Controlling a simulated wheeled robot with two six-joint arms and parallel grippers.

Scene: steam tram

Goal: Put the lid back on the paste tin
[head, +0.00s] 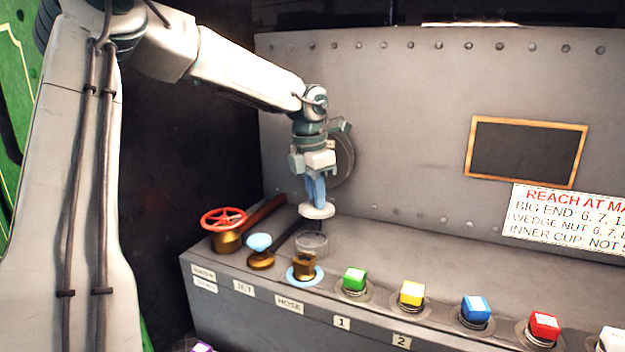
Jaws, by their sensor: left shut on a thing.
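My left gripper (316,192) points down over the grey bench and is shut on a pale round lid (317,211). The lid is held roughly level, a little above an open, round, greyish tin (311,244). A gap shows between the lid and the tin's rim. The tin stands on the bench behind the brass hose fitting, which overlaps its front edge. The lid looks nearly over the tin, perhaps slightly to its right or back; the exact depth is hard to tell. My right gripper is out of view.
A red handwheel (223,220), a blue-topped jet knob (260,243) and a brass hose fitting (304,267) stand close by at the left and front. Coloured buttons, starting with a green one (354,279), run along the right. A riveted wall (420,130) rises behind.

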